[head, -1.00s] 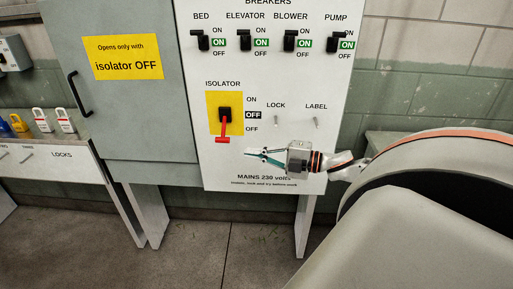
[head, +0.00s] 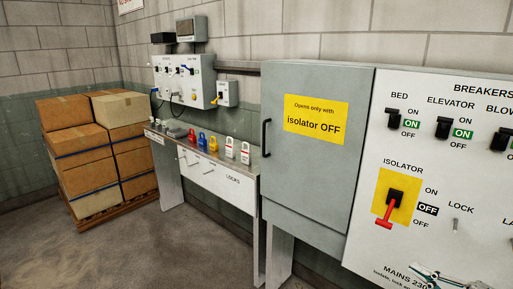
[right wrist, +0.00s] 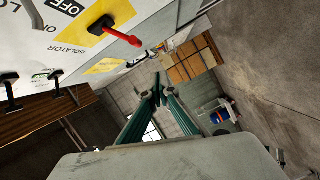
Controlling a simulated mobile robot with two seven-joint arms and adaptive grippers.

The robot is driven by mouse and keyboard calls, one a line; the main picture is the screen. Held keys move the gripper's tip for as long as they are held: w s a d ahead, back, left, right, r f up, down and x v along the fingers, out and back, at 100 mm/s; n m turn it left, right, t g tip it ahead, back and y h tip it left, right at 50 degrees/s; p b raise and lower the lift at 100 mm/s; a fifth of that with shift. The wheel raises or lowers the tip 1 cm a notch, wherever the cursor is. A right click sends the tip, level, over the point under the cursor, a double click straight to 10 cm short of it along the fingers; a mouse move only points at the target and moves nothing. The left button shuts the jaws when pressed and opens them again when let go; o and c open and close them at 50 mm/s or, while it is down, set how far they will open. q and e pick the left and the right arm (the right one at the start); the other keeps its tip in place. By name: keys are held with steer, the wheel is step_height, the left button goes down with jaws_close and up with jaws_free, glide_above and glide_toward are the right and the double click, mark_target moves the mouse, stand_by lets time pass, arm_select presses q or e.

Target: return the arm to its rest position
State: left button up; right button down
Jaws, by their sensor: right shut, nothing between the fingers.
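My right gripper (head: 428,274) shows at the bottom right edge of the head view, partly cut off, in front of the lower panel near the "MAINS 230" lettering. In the right wrist view its two green fingers (right wrist: 159,92) meet at the tips with nothing between them. The red isolator handle (head: 385,222) sits on its yellow plate above and left of the gripper, apart from it. The handle points down, and the OFF label beside it is highlighted. The handle also shows in the right wrist view (right wrist: 122,36). My left gripper is not in view.
A grey cabinet (head: 312,170) with a shut door stands left of the breaker panel (head: 425,175). Several padlocks (head: 230,148) stand on the locks shelf (head: 215,178). Stacked boxes (head: 85,155) fill the far left corner. The floor (head: 150,245) in front is clear.

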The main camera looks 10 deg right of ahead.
steer(key=s+a+f+m+g+h, duration=0.15)
steer(key=s+a+f+m, duration=0.3)
steer(key=f, duration=0.55)
steer(key=s+a+f+m+g+h, duration=0.1)
steer(key=s+a+f+m+h, duration=0.2)
steer(key=a+f+m, duration=0.45)
steer(key=s+a+f+m+g, duration=0.1)
steer(key=a+f, duration=0.3)
steer(key=a, duration=0.4)
steer(key=s+a+f+m+g, duration=0.1)
steer(key=s+a+f, duration=0.3)
steer(key=a, duration=0.4)
steer(key=shift+f+y, duration=0.3)
steer(key=shift+y, duration=0.15)
steer(key=shift+s+a+g, duration=0.1)
steer(key=shift+g, duration=0.15)
